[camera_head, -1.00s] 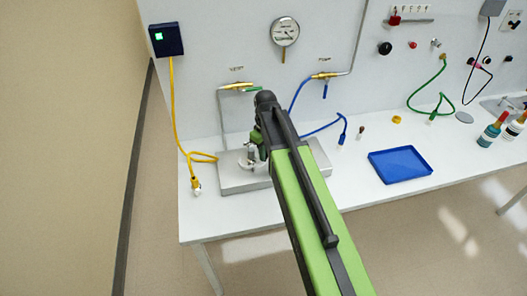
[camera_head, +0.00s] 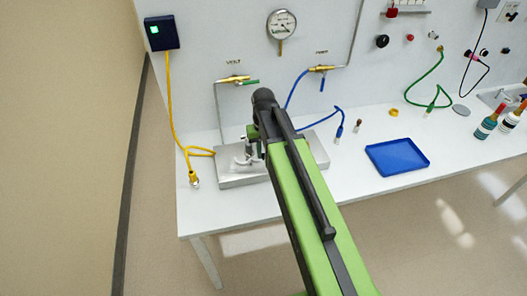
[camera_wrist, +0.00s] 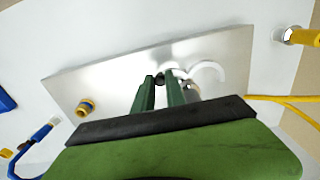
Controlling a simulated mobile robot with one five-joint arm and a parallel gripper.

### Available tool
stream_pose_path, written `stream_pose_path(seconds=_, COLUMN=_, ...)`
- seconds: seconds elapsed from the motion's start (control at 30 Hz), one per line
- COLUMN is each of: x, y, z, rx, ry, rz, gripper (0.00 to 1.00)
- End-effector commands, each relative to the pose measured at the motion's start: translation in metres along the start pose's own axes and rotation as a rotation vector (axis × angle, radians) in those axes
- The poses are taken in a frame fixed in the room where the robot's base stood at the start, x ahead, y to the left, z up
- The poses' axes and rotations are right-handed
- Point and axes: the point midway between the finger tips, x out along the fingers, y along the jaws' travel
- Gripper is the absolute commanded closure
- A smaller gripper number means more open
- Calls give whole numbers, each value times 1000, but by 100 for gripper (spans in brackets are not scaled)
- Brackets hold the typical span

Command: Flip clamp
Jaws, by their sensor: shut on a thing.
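The clamp (camera_head: 243,155) is a small silver fixture on a grey metal plate (camera_head: 228,181) near the left end of the bench. My arm covers part of it. In the wrist view, my gripper (camera_wrist: 160,79) reaches over the plate, its two dark green fingers close together. A small dark piece, seemingly the tip of the clamp's handle, sits between the fingertips. A pale curved part (camera_wrist: 208,68) of the clamp shows just right of the fingers. In the head view, my gripper (camera_head: 253,134) is at the clamp, partly hidden by my arm.
A yellow cable (camera_head: 170,110) hangs left of the plate, its end on the bench. A blue hose (camera_head: 339,122) and a blue tray (camera_head: 397,158) lie to the right. A brass fitting (camera_wrist: 85,107) stands on the plate. Gas valves and a gauge (camera_head: 281,24) are on the wall behind.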

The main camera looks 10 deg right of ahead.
Motion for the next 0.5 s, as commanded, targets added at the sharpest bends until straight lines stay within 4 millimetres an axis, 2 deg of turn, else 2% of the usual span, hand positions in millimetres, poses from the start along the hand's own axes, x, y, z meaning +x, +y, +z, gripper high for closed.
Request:
stream_pose_path(seconds=0.37, x=0, y=2, z=1, rx=4, ry=-3, rz=4, gripper=100)
stream_pose_path(seconds=0.4, x=0, y=2, z=1, rx=4, ry=-3, rz=4, gripper=80)
stream_pose_path(seconds=0.5, x=0, y=0, z=1, rx=2, ry=-2, rz=3, gripper=67)
